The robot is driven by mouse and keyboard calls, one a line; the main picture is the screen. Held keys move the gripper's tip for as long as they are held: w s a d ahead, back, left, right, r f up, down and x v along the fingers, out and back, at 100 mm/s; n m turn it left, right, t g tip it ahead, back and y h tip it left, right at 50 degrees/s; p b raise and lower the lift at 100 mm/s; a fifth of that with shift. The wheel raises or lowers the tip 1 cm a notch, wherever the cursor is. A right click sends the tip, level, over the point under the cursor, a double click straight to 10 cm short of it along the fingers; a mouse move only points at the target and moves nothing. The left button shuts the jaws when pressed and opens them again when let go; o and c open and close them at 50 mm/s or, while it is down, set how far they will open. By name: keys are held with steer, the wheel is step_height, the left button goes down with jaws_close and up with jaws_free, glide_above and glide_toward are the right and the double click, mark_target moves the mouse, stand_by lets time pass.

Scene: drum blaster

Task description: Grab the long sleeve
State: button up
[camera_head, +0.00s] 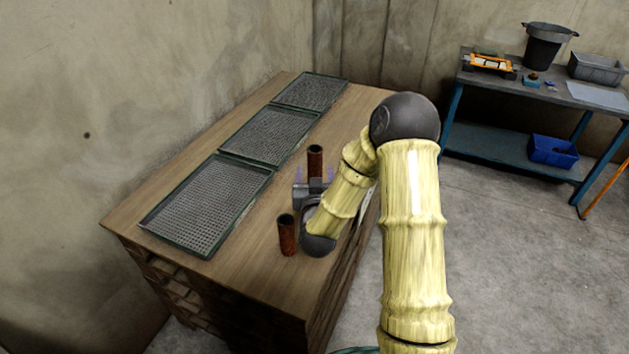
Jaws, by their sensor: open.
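Two reddish-brown tubular sleeves stand upright on the wooden table. The far sleeve (315,161) is partly hidden at its lower end by my gripper. The near sleeve (287,236) stands to the left of my wrist, close to the table's right side. I cannot tell from this view which sleeve is longer. My gripper (314,174) is open and points away from the camera. Its two purplish fingertips appear on the left and right of the far sleeve. Whether they touch it is not clear.
Three green-rimmed mesh trays (203,205) lie in a row along the table's left side. The wooden table (250,270) has bare top near its front edge. A blue-legged workbench (510,147) with a dark bucket (546,50) and a grey bin (596,69) stands at the right.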

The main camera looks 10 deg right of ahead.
steer(key=w, duration=0.3)
steer(key=shift+w+d+r, duration=0.1)
steer(key=shift+d+r, duration=0.05)
steer(key=shift+d, duration=0.15)
jaws_close()
steer(key=shift+r, duration=0.15)
stand_by(0.4)
